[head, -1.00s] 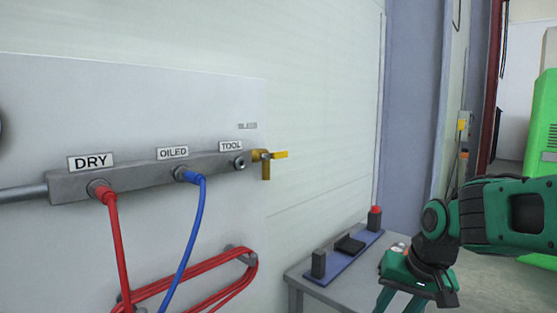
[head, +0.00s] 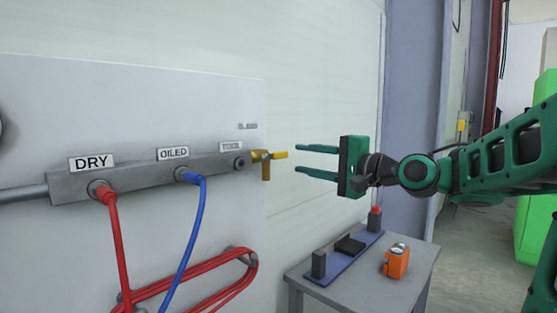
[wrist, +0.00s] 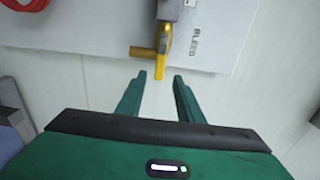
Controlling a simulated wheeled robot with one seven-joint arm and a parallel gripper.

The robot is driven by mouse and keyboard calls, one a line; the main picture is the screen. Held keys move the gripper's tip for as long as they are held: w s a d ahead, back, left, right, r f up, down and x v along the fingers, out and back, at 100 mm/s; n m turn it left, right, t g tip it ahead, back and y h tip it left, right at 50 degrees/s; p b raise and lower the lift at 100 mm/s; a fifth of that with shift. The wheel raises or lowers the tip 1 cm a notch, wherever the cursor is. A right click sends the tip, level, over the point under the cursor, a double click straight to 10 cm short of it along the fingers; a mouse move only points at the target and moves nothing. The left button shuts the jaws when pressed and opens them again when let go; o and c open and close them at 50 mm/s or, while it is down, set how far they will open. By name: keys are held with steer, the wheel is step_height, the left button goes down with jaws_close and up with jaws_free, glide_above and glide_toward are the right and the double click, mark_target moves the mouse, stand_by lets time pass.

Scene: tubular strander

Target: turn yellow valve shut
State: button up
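The yellow valve (head: 264,157) sits at the right end of the grey manifold (head: 140,178) on the wall panel. Its yellow handle (head: 280,155) points right, in line with the manifold, and a brass outlet (head: 266,172) hangs down. My gripper (head: 301,159) is open and empty, just right of the handle, its two green fingers pointing left at it. In the wrist view the handle (wrist: 160,66) lies ahead of my fingertips (wrist: 158,74), roughly between them in line. A small space seems to separate fingers and handle; contact is not visible.
Red (head: 117,250) and blue (head: 189,230) hoses hang from the manifold, with a coiled red hose below. A small grey table (head: 410,270) at lower right bears an orange object (head: 397,262) and a blue strip with dark blocks (head: 342,262).

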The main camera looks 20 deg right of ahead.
mark_target(282, 156)
steer(key=x, duration=0.8)
steer(key=shift+w+a, duration=0.2)
steer(key=shift+w, duration=0.1)
jaws_close()
